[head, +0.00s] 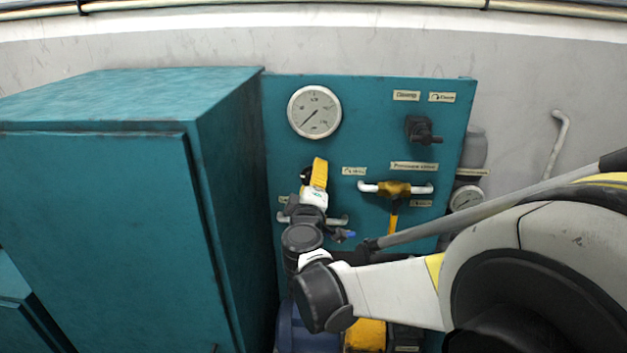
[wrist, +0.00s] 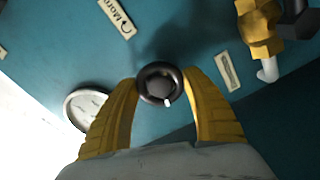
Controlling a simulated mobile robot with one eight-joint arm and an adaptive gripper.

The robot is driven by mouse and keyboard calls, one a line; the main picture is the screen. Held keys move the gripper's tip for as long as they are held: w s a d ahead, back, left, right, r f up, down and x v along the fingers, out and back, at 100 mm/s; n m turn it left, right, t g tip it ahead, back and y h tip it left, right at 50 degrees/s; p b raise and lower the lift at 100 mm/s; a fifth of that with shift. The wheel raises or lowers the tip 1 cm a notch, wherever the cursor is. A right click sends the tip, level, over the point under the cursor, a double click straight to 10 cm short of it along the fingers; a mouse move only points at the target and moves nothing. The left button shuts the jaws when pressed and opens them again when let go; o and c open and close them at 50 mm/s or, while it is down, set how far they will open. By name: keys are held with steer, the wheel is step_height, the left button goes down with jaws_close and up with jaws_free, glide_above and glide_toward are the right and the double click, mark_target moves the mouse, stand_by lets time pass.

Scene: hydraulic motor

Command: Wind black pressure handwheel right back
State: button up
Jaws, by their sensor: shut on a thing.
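The black pressure handwheel (wrist: 158,76) is a small round knob with a dark rim and a pale mark at its lower right edge, in the middle of the wrist view. My gripper (wrist: 160,90) has its two yellow fingers on either side of the wheel, shut on it. In the head view my gripper (head: 316,176) reaches the teal panel (head: 376,110) below the large gauge. There a little of the handwheel (head: 305,174) shows as a dark shape left of the yellow finger; the rest is hidden.
A round white gauge (head: 314,112) sits above my gripper. A brass valve (head: 394,188) with white pipe ends and a black knob (head: 422,130) are to the right. A teal cabinet (head: 100,210) stands close on the left. A smaller gauge (head: 466,198) is beyond the panel's right edge.

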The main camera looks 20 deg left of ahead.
steer(key=n, duration=0.4)
steer(key=shift+n, duration=0.3)
steer(key=n, duration=0.5)
steer(key=shift+n+b, duration=0.3)
steer(key=shift+b, duration=0.05)
steer(key=n, duration=1)
steer(key=o, duration=1.2)
